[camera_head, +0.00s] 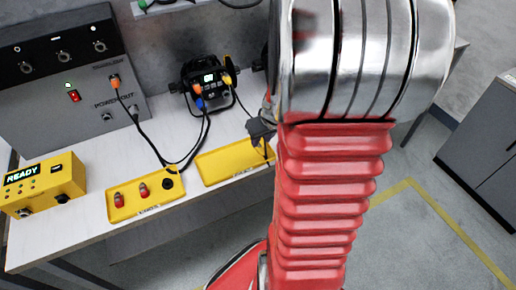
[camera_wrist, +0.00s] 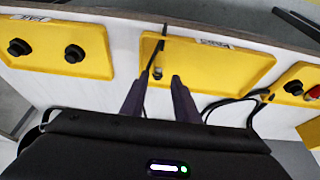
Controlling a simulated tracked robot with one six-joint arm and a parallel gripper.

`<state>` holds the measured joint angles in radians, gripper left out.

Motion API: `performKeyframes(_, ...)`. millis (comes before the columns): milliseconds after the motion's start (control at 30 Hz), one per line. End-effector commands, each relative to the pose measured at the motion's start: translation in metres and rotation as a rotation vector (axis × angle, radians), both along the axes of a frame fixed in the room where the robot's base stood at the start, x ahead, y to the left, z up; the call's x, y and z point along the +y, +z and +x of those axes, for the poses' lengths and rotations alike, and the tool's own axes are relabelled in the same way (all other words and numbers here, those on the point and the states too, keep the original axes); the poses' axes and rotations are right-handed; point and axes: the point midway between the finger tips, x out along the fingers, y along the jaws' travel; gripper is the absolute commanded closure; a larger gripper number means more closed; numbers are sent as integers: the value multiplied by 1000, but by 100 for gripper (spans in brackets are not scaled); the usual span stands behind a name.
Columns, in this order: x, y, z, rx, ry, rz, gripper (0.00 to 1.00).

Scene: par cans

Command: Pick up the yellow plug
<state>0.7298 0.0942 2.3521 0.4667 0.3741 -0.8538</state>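The yellow plug (camera_head: 229,65) shows in the head view at the right side of a black lamp unit at the back of the bench, with a dark cable hanging from it. It is not visible in the wrist view. My gripper (camera_head: 265,137) is in front of and below it, over the middle yellow tray, partly hidden by my arm. In the wrist view my gripper (camera_wrist: 159,78) points at that tray, its two dark fingers apart. A thin dark strip shows between and beyond the fingertips; I cannot tell whether it is a cable.
The lamp unit (camera_head: 207,82) also carries a blue plug (camera_head: 199,102). The left tray (camera_head: 132,208) holds red and black pieces. A grey power box (camera_head: 60,110) and a yellow READY box (camera_head: 45,185) stand at left. Cables loop across the bench.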

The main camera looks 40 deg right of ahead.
Motion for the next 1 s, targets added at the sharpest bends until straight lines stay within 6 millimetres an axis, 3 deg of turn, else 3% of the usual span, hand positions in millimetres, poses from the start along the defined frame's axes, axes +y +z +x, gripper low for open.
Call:
performKeyframes(267,-1,-6,2,0,-1,2,72)
performKeyframes(700,-7,-44,16,1,-1,2,72)
performKeyframes(1000,-8,-48,17,0,-1,0,72)
